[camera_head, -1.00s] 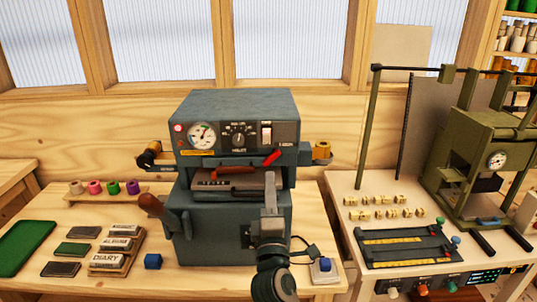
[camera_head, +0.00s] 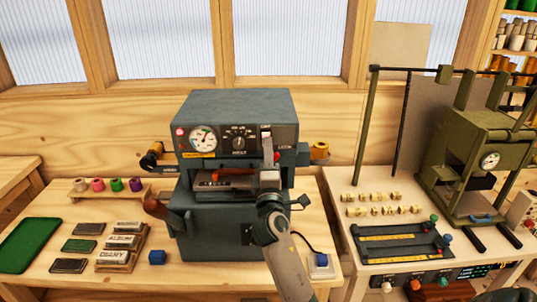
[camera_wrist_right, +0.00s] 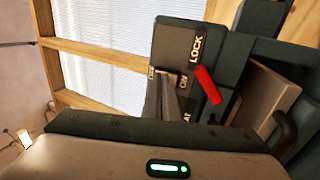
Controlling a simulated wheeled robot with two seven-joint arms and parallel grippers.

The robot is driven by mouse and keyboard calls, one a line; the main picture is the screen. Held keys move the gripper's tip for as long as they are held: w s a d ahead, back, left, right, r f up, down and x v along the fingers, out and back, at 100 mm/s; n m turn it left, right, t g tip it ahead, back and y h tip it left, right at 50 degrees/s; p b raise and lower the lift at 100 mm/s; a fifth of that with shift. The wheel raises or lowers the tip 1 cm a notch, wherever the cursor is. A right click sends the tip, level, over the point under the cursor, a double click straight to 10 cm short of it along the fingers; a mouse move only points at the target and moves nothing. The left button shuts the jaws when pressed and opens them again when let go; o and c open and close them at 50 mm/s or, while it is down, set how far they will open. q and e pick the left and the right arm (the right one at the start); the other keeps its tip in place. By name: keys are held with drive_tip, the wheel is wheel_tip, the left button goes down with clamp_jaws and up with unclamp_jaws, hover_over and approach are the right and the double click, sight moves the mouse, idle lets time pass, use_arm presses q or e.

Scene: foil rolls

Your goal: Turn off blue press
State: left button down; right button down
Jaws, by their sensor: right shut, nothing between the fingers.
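The blue press (camera_head: 225,105) stands on the wooden bench in the middle of the head view, with a gauge, a dial and a switch on its front panel. The switch (camera_head: 266,131) is at the panel's right side, and its lower part is covered. My right gripper (camera_head: 267,150) is shut and empty, pointing up in front of the switch. In the right wrist view its closed fingertips (camera_wrist_right: 168,76) are over the panel beside the "ON" lettering and mostly hide the switch. I cannot tell if they touch it. My left gripper is not in view.
A red lever (camera_wrist_right: 208,85) sits close to the right of my fingers, beside "LOCK". A green press (camera_head: 470,150) stands on the right table. Foil rolls (camera_head: 108,185) and type blocks (camera_head: 122,240) lie left of the blue press.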

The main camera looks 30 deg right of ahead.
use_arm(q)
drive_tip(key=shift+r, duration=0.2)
use_arm(e)
drive_tip(key=shift+w+d+r, duration=0.15)
drive_tip(key=shift+w+d, duration=0.05)
drive_tip(key=shift+w, duration=0.2)
